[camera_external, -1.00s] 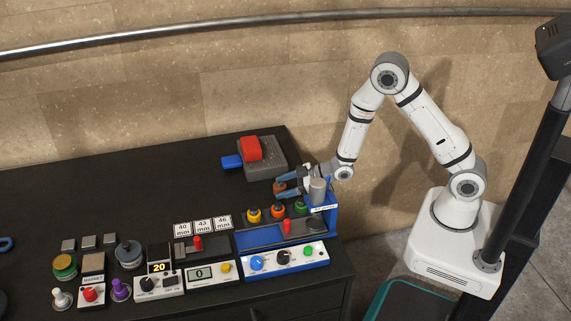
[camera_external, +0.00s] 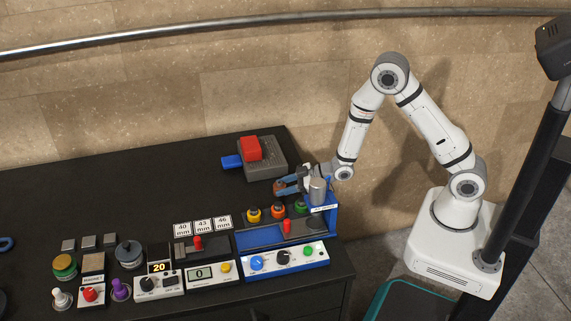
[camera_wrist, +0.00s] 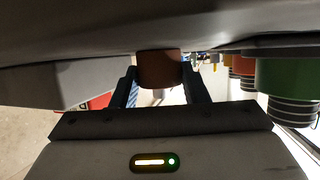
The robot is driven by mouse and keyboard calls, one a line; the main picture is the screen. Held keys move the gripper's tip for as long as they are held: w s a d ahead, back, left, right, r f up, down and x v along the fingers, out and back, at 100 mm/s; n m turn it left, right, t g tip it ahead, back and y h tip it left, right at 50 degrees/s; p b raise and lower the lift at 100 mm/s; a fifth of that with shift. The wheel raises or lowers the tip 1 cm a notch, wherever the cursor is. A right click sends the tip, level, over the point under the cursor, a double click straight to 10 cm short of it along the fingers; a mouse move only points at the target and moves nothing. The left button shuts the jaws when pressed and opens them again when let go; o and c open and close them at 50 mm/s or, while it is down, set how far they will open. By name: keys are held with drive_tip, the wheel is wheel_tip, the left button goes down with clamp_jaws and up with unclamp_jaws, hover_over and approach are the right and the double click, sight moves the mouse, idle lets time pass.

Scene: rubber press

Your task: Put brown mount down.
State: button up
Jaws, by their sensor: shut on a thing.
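The brown mount (camera_wrist: 160,70) is a small brown cylinder between my gripper's two blue fingers in the wrist view. My gripper (camera_external: 281,187) is shut on it. In the outside view the brown mount (camera_external: 279,187) shows small at the fingertips, behind the row of coloured mounts and left of the press's grey cylinder. Its underside is hidden in both views, so I cannot tell whether it touches the table.
Yellow (camera_external: 254,215), orange (camera_external: 278,211) and green (camera_external: 301,207) mounts stand in front of my gripper, by the blue press (camera_external: 327,222). A grey block with a red part (camera_external: 251,149) lies behind. The black table (camera_external: 130,200) is clear to the left.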

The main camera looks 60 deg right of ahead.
sight(285, 185)
drive_tip(key=shift+r, duration=0.15)
wheel_tip(285, 185, up, 10)
drive_tip(key=shift+d+f+b, duration=0.1)
drive_tip(key=shift+b, duration=0.55)
drive_tip(key=s+d+f+m+t+h, duration=0.1)
drive_tip(key=s+d+m+h, duration=0.1)
drive_tip(key=d+m+h, duration=1.15)
drive_tip(key=w+a+r+n+g+y+p, duration=0.1)
drive_tip(key=w+a+r+n+y, duration=0.2)
drive_tip(key=w+a+n+y, duration=0.6)
drive_tip(key=w+a+r+n+y+p, duration=0.1)
drive_tip(key=w+a+r+n+y, duration=0.2)
drive_tip(key=w+a+n+y, duration=0.45)
drive_tip(key=w+a+f+n+g+y, duration=0.1)
drive_tip(key=a+g, duration=0.1)
drive_tip(key=a, duration=0.3)
drive_tip(key=w+a+f+n+g, duration=0.1)
drive_tip(key=w+a+g, duration=0.1)
drive_tip(key=a, duration=0.4)
drive_tip(key=shift+y, duration=0.3)
wheel_tip(285, 185, down, 10)
drive_tip(key=shift+d+f+p, duration=0.1)
drive_tip(key=shift+f+p, duration=0.1)
drive_tip(key=shift+p, duration=0.65)
drive_tip(key=shift+s+r, duration=0.1)
drive_tip(key=shift+s, duration=0.05)
